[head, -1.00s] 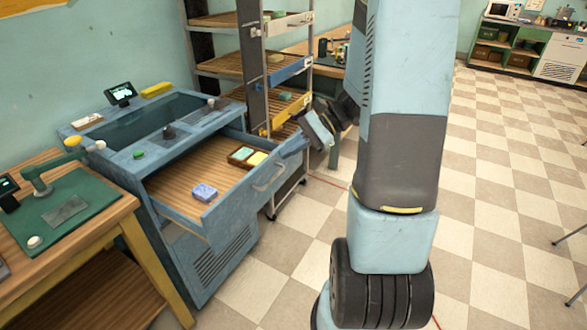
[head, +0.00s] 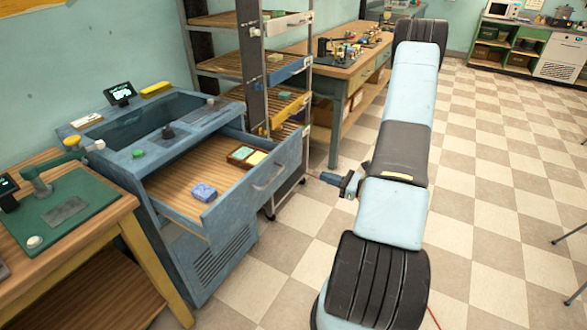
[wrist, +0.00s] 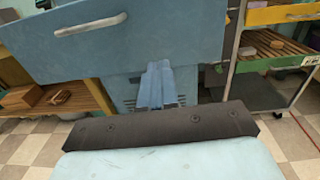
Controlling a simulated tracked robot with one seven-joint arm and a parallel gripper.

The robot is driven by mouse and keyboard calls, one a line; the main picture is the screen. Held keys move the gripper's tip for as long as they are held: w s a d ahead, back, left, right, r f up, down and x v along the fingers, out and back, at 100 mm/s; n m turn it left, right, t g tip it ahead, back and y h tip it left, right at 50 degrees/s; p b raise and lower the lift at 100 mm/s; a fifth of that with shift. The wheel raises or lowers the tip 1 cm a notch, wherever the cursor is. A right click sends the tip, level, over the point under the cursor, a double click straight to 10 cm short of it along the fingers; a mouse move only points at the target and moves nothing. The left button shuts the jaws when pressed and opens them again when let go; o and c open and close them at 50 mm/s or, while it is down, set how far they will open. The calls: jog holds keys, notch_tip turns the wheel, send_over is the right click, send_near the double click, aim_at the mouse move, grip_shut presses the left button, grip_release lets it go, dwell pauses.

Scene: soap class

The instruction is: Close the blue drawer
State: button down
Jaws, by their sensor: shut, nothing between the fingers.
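The blue drawer (head: 262,182) stands pulled out of the blue sink cabinet, with a pale handle on its front. A blue-purple block (head: 204,192) and a small wooden tray (head: 234,157) with a green and a yellow bar lie inside. My gripper (head: 328,178) is to the right of the drawer front, apart from it, over the floor. In the wrist view the drawer front (wrist: 150,45) fills the upper part, with its handle at upper left. My shut, empty fingers (wrist: 156,82) point toward the cabinet, near the drawer's lower edge in the picture. Whether they touch cannot be told.
A wheeled shelf rack (head: 262,70) stands right behind the drawer. A wooden table (head: 70,215) with a green mat is at left. A wooden bench (head: 335,70) stands at the back.

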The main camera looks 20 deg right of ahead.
aim_at(286, 165)
jog(key=shift+m, duration=0.3)
jog(key=x, duration=0.9)
jog(key=f+x, duration=0.1)
jog(key=x, duration=0.3)
jog(key=shift+w+d, duration=0.15)
jog(key=shift+w, duration=0.25)
